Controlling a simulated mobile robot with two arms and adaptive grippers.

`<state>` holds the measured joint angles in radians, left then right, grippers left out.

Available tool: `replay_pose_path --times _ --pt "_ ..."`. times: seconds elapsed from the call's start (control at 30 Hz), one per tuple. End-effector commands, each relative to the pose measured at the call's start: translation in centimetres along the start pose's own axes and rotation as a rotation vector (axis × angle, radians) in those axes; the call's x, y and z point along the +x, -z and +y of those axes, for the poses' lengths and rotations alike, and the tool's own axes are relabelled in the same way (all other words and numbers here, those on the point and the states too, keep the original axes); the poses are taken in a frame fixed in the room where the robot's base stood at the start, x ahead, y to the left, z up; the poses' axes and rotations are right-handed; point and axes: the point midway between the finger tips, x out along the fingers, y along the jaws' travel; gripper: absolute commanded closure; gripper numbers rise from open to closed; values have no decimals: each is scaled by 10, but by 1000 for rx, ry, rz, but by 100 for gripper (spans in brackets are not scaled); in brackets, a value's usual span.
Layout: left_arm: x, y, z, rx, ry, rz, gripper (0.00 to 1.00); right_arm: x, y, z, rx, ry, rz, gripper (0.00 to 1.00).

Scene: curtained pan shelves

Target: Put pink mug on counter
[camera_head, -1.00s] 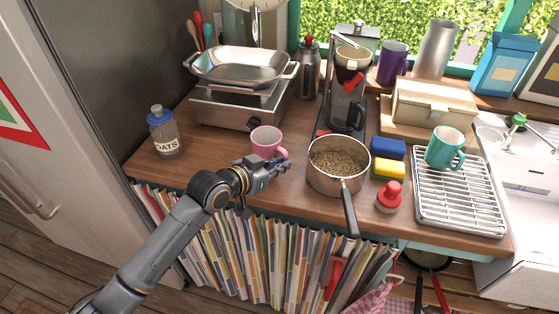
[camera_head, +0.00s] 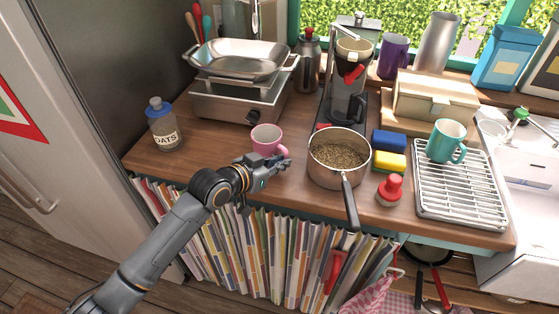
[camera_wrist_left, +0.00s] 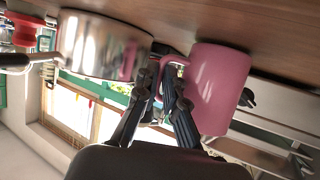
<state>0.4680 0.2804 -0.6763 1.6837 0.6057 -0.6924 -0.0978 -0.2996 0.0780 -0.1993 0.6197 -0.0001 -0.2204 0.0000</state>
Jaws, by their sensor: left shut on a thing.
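The pink mug (camera_head: 267,138) is upright at the counter, between the stove and the saucepan, in the head view. I cannot tell whether its base touches the wooden counter (camera_head: 215,160). My left gripper (camera_head: 283,163) is shut on the mug's handle, at the mug's right side. In the left wrist view the pink mug (camera_wrist_left: 215,88) fills the right middle, and the gripper fingers (camera_wrist_left: 166,95) meet at its handle. My right gripper is not in view.
A saucepan (camera_head: 325,176) of brown grains stands close to the right, its handle toward the front edge. A stove with a metal pan (camera_head: 240,62) is behind. An oats jar (camera_head: 163,130) stands left. Bare counter lies between jar and mug.

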Motion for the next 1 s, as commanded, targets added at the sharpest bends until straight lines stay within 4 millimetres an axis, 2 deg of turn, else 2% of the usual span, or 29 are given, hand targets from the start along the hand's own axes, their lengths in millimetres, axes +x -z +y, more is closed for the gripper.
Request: replay_pose_path --times 0.57,0.6,0.73,1.0 --pt "2 -3 0 1 1 4 100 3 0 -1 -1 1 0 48" --pt "2 -3 0 1 1 4 89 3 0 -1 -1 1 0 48" --pt "2 -3 0 1 1 3 65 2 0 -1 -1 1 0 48" --pt "2 -6 0 -1 0 -2 65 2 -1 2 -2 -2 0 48"
